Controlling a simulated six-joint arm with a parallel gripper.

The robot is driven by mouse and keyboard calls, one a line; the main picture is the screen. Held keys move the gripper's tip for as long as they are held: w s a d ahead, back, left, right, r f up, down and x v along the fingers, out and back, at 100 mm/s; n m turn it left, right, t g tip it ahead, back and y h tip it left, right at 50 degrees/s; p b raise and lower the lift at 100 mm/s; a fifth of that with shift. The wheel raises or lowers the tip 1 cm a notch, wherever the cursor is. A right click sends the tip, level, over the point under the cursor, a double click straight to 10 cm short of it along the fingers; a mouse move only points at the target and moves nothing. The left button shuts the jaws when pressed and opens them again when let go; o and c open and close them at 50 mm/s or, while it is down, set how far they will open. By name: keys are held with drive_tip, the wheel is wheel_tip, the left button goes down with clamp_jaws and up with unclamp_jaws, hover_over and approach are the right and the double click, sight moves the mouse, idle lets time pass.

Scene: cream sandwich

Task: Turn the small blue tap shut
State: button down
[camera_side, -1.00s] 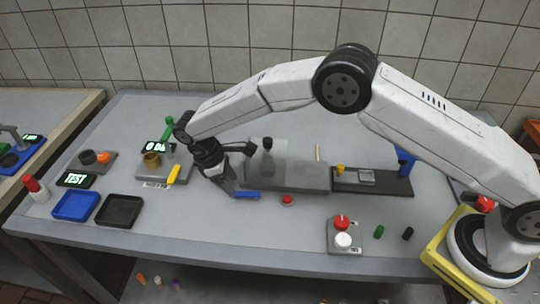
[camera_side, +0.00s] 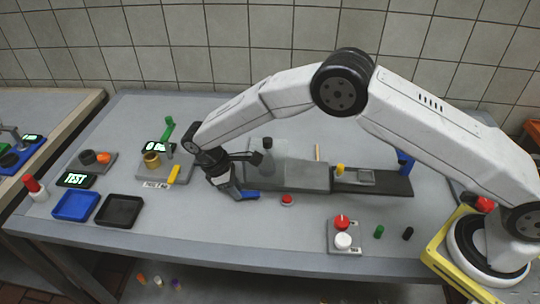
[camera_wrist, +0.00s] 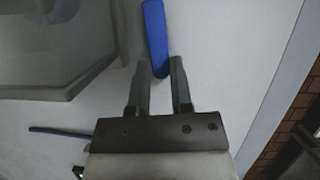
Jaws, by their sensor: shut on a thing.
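The small blue tap shows as a flat blue handle (camera_side: 250,196) low at the front left corner of the grey machine block. In the wrist view the blue handle (camera_wrist: 154,35) runs from the top edge down to between my fingertips. My gripper (camera_wrist: 159,70) is shut on the near end of this handle, one finger on each side. In the side view my gripper (camera_side: 236,193) reaches down to the handle's left end and partly hides it. The tap's body under the handle cannot be made out.
The grey machine block (camera_side: 290,176) stands right beside my gripper. A red button (camera_side: 287,199) lies just right of the handle. A scale (camera_side: 160,172) with a brown cup and a yellow piece is to the left.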

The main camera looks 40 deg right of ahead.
drive_tip(key=shift+w, duration=0.1)
drive_tip(key=shift+w+d+m+g, duration=0.2)
drive_tip(key=shift+m+g, duration=0.1)
drive_tip(key=shift+m, duration=0.5)
drive_tip(key=c, duration=0.5)
unclamp_jaws()
